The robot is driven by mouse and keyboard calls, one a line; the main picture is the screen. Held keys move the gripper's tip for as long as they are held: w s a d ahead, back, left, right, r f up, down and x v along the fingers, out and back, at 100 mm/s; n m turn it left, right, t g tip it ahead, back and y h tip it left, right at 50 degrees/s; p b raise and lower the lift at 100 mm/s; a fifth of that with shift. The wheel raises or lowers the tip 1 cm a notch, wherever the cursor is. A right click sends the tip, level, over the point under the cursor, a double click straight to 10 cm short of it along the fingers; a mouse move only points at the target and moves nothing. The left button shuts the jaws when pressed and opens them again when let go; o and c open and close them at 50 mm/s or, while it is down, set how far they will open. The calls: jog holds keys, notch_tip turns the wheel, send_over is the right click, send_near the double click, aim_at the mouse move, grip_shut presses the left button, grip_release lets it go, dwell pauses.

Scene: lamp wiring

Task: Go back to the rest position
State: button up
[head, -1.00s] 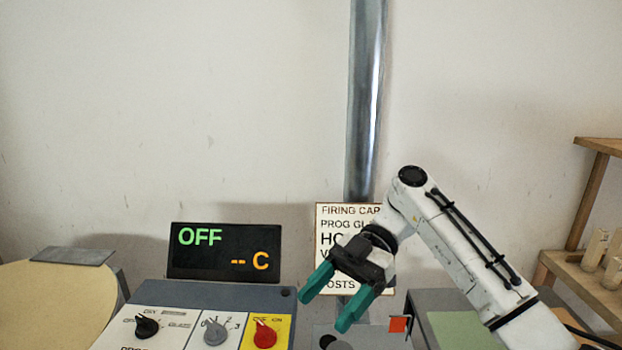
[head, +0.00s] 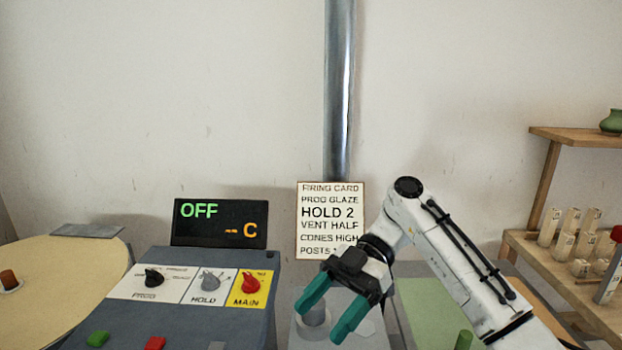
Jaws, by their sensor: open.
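My gripper (head: 325,322) is open and empty, with its two green fingers pointing down and to the left. It hangs in front of a grey surface with a cylindrical fitting (head: 314,313), right of the control panel. My white arm comes in from the lower right. Nothing is between the fingers.
The control panel (head: 115,318) has PROG, HOLD and MAIN knobs and a display (head: 219,223) reading OFF. A firing card (head: 330,205) is on the wall. A round table (head: 60,290) stands left. A wooden shelf (head: 575,282) with several pale pieces stands right.

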jog(key=s+a+f+m+t+b, duration=0.1)
jog(key=s+f+m+t, duration=0.2)
jog(key=f, duration=0.6)
jog(key=s+a+f+m+t, duration=0.1)
jog(key=s+a+f+m, duration=0.2)
jog(key=f, duration=0.6)
jog(key=s+d+f+m+t+h+b, duration=0.1)
jog(key=s+d+f+m+t, duration=0.4)
jog(key=f+m, duration=0.5)
jog(key=s+d+f+m+h, duration=0.2)
jog(key=s+d+m+h, duration=0.1)
jog(key=s+d, duration=0.4)
jog(key=s+d+f+m+h+b, duration=0.1)
jog(key=s+d+f+m+h, duration=0.1)
jog(key=s+d, duration=0.6)
jog(key=s+d+f+m+t+h, duration=0.1)
jog(key=s+d+f+m+h, duration=0.1)
jog(key=s+d+m+h, duration=0.2)
jog(key=s+d+m, duration=0.1)
jog(key=s+d, duration=0.2)
jog(key=d, duration=0.2)
jog(key=shift+s+f+m, duration=0.15)
jog(key=shift+f+m, duration=0.15)
jog(key=shift+f, duration=0.1)
